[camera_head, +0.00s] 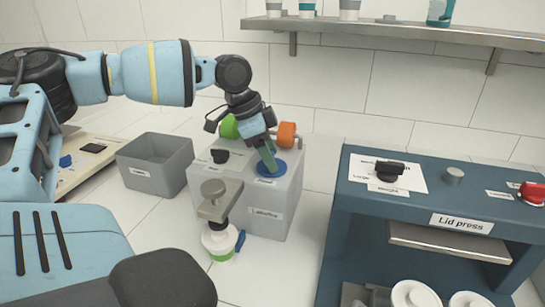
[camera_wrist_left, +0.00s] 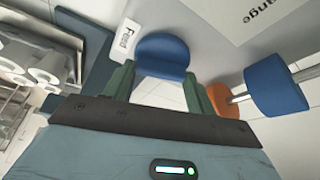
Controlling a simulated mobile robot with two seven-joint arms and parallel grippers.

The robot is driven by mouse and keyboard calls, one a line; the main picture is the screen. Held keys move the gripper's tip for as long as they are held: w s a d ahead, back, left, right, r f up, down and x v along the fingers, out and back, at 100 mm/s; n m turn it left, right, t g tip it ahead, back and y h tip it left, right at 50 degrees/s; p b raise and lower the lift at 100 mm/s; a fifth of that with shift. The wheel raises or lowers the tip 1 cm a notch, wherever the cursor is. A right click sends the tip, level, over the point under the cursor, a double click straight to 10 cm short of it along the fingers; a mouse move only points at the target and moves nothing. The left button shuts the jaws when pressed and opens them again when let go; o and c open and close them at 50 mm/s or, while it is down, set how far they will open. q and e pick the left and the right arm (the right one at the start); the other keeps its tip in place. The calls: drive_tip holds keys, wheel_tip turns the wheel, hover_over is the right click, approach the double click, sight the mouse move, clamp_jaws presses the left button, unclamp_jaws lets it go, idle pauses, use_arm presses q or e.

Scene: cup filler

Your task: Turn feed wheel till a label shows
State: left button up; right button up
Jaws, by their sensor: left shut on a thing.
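The labelling machine (camera_head: 267,214) is a light grey box marked "Labelling". The blue feed wheel (camera_head: 277,170) is on its top, beside a small "Feed" tag. My left gripper (camera_head: 268,160) comes down onto the wheel from above and is shut on it. In the left wrist view, the green fingers stand on either side of the blue wheel (camera_wrist_left: 162,52), with the "Feed" tag (camera_wrist_left: 127,37) next to it. A white cup (camera_head: 219,242) with a green band stands under the machine's grey front head (camera_head: 219,199). I cannot make out a label coming out there. My right gripper is not in view.
A green roll (camera_head: 229,127) and an orange roll (camera_head: 287,134) sit behind the wheel, close to my left gripper. A black knob (camera_head: 220,156) is left of it. A grey bin (camera_head: 156,164) stands left, the blue lid press (camera_head: 450,205) right.

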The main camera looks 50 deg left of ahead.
use_arm(q)
drive_tip(key=m, duration=0.1)
drive_tip(key=m+g+b, duration=0.1)
drive_tip(key=m, duration=0.1)
drive_tip(key=shift+w+f+h, duration=0.1)
drive_tip(key=shift+f+h, duration=0.1)
drive_tip(key=shift+h, duration=0.1)
drive_tip(key=m+g+b, duration=0.1)
drive_tip(key=m, duration=0.1)
drive_tip(key=shift+w+a+m+h, duration=0.1)
drive_tip(key=shift+m+h, duration=0.2)
drive_tip(key=m+g+b, duration=0.1)
drive_tip(key=m, duration=0.2)
drive_tip(key=shift+r, duration=0.1)
drive_tip(key=shift+w+m+g+b, duration=0.1)
drive_tip(key=shift+m+g+b, duration=0.4)
drive_tip(key=shift+m, duration=0.8)
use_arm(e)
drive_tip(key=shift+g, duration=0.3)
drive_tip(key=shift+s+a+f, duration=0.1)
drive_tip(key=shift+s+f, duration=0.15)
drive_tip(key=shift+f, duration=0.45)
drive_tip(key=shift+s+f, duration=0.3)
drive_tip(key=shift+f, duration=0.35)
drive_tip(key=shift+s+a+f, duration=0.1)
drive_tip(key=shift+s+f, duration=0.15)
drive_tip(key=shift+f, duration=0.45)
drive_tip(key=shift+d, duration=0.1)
use_arm(q)
drive_tip(key=o, duration=1)
